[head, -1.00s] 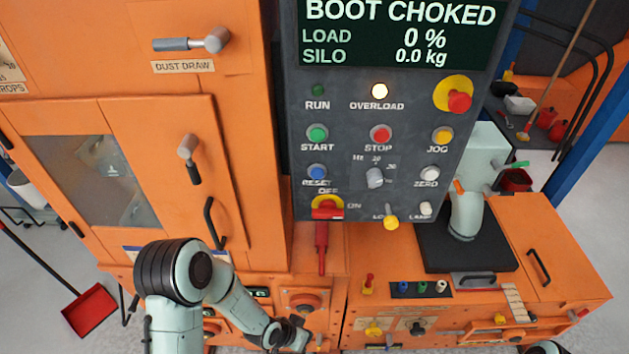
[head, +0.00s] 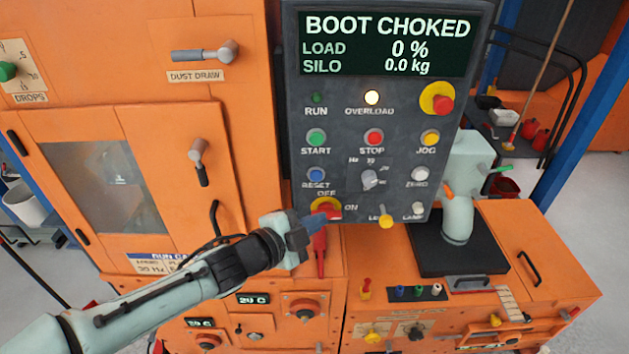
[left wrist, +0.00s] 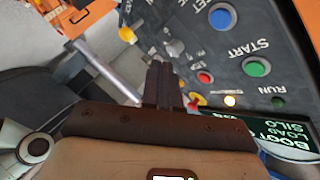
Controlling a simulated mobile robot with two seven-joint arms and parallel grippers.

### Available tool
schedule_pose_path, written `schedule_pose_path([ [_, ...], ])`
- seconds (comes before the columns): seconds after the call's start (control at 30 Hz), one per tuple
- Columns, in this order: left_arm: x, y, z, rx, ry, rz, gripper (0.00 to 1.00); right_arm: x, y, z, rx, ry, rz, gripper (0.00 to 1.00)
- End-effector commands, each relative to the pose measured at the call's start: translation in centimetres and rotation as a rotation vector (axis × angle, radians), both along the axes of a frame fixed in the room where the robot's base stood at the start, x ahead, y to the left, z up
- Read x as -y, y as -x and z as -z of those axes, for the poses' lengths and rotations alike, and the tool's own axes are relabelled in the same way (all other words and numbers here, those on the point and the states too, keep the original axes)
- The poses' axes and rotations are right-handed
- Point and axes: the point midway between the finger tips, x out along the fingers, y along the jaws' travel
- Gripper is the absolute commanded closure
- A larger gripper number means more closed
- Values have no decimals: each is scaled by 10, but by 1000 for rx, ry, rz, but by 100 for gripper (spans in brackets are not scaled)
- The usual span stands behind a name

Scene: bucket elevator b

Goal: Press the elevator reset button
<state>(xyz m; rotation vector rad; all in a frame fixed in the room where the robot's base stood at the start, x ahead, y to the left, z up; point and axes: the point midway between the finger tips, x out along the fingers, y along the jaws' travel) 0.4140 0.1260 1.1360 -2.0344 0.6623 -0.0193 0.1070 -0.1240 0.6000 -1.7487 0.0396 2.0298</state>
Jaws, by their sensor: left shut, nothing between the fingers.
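The blue reset button (head: 316,175) sits at the lower left of the dark control panel, above its "RESET" label. In the left wrist view the blue button (left wrist: 222,16) is near the top, right of the fingers. My left gripper (head: 304,226) is shut and empty, below the reset button and close to the red and yellow on/off switch (head: 327,208). In the left wrist view its closed fingers (left wrist: 160,80) point toward the panel. I cannot tell whether they touch anything. My right gripper is not in view.
The panel's screen (head: 388,40) reads "BOOT CHOKED", and the overload lamp (head: 372,97) is lit. Start (head: 316,138) and stop (head: 373,138) buttons lie above the reset row. A yellow knob (head: 386,221) projects below. Orange cabinets (head: 230,140) flank the panel.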

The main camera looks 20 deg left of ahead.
Motion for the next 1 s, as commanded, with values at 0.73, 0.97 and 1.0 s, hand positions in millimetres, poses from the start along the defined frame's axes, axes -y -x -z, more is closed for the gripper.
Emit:
schedule_pose_path([
  [0.73, -7, -17, -14, 35, -17, 5, 100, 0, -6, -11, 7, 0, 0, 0],
  [0.97, -16, -49, -15, 35, -19, 5, 100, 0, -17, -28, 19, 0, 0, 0],
  [1.0, -18, -54, -15, 35, -19, 5, 100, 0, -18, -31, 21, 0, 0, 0],
])
